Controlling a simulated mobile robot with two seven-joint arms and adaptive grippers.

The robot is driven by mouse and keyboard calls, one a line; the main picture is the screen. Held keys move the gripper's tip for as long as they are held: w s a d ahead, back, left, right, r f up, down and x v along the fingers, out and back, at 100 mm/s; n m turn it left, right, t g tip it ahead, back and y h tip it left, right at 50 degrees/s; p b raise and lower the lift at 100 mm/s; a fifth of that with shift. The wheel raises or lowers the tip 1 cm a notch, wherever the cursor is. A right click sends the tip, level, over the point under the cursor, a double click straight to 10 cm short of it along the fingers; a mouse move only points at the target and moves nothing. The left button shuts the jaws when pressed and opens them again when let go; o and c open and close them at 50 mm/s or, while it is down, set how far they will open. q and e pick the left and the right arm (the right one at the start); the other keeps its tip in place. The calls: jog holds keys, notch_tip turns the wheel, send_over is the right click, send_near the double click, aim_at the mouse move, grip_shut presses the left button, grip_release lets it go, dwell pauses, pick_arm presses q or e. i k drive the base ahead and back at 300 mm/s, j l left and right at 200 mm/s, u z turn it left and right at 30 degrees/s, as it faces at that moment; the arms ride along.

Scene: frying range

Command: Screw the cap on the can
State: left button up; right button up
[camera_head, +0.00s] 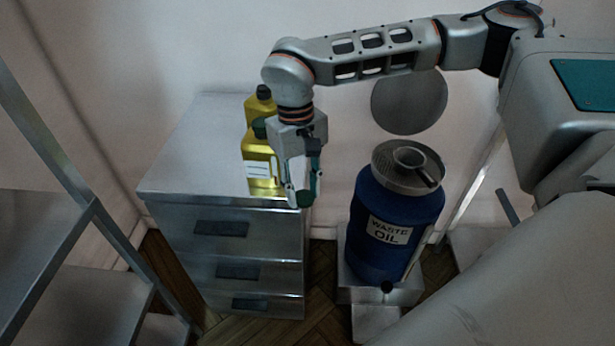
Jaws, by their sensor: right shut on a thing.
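My right gripper (303,190) points down and is shut on a small dark green piece (304,199), which looks like a cap. It is just right of the front yellow can (258,170), near the front right edge of the cabinet top. The front yellow can stands upright, has a white label, and shows dark green at its top, partly hidden by the gripper. A second yellow can (262,107) with a black cap stands behind it. A blue drum (372,235) labelled waste oil stands to the right. My left gripper is not in view.
The cans stand on a grey metal drawer cabinet (195,160), with clear room on its left. A grey funnel (383,173) sits on the drum, which rests on a metal stand (350,292). Metal shelving (45,225) stands at the left. A round grey plate (408,103) is against the wall.

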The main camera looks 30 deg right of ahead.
aim_at(260, 102)
jog(key=k+l+z, duration=0.1)
jog(key=l+z, duration=0.25)
jog(key=l, duration=0.25)
jog(key=l+z, duration=0.3)
jog(key=l, duration=0.3)
jog(key=l+z, duration=0.35)
jog(key=l, duration=0.25)
